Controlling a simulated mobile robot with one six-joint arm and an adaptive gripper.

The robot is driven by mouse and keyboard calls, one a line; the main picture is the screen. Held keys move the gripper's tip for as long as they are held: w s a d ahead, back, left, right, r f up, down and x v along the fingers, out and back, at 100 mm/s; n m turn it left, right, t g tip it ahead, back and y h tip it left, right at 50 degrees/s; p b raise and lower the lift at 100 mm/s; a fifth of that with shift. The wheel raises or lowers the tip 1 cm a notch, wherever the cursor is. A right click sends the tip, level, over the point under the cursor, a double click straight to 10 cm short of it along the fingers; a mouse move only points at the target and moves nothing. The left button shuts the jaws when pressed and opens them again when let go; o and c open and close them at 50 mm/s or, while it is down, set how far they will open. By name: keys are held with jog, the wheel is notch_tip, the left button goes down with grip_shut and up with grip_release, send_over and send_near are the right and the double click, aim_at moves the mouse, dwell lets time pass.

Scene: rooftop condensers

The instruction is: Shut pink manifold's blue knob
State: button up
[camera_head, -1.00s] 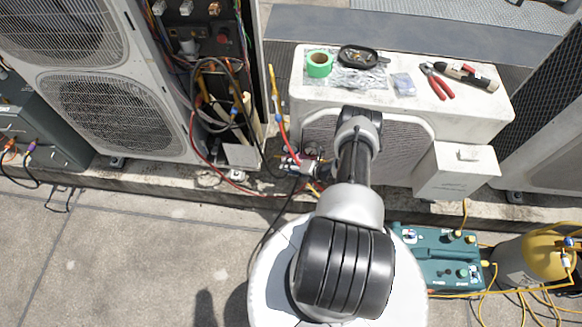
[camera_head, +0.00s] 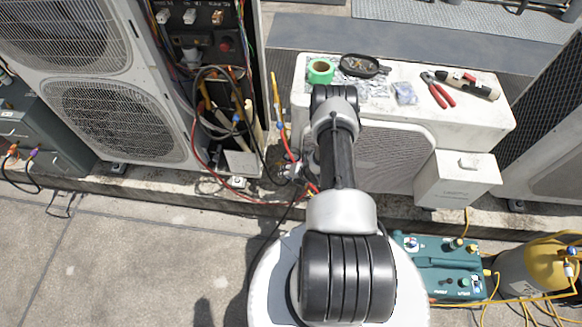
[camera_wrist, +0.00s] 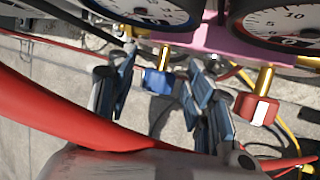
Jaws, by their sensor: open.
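The pink manifold (camera_wrist: 228,42) runs along the top of the wrist view, with two round gauges on it. Its blue knob (camera_wrist: 157,81) hangs on a brass stem below the left gauge. A red knob (camera_wrist: 257,109) hangs on a brass stem further right. My gripper (camera_wrist: 160,88) is open, with one finger left of the blue knob and the other to its right. The knob appears between the fingertips; I cannot tell whether either touches it. A thick red hose (camera_wrist: 60,110) crosses the near left. In the head view my arm hides most of the manifold.
A condenser with an open wiring bay (camera_head: 215,90) stands left of my arm. A white condenser (camera_head: 480,115) bears green tape (camera_head: 320,70), red pliers (camera_head: 437,92) and other tools. A teal pump (camera_head: 445,268) and a yellow cylinder (camera_head: 530,268) stand right. Loose hoses surround the manifold.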

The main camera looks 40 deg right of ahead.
jog(key=shift+w+a+r+n+g+h, duration=0.1)
jog(key=shift+w+a+n+g+h, duration=0.1)
jog(key=shift+g+h, duration=0.55)
jog(key=shift+w+a+n+g+h, duration=0.1)
jog(key=shift+n+g+h, duration=0.1)
jog(key=shift+g+h, duration=0.5)
jog(key=p+v, duration=0.6)
jog(key=v, duration=1.1)
jog(key=shift+d+r+p, duration=0.25)
jog(key=shift+r+p, duration=0.1)
jog(key=shift+p, duration=0.05)
jog(key=shift+w, duration=0.2)
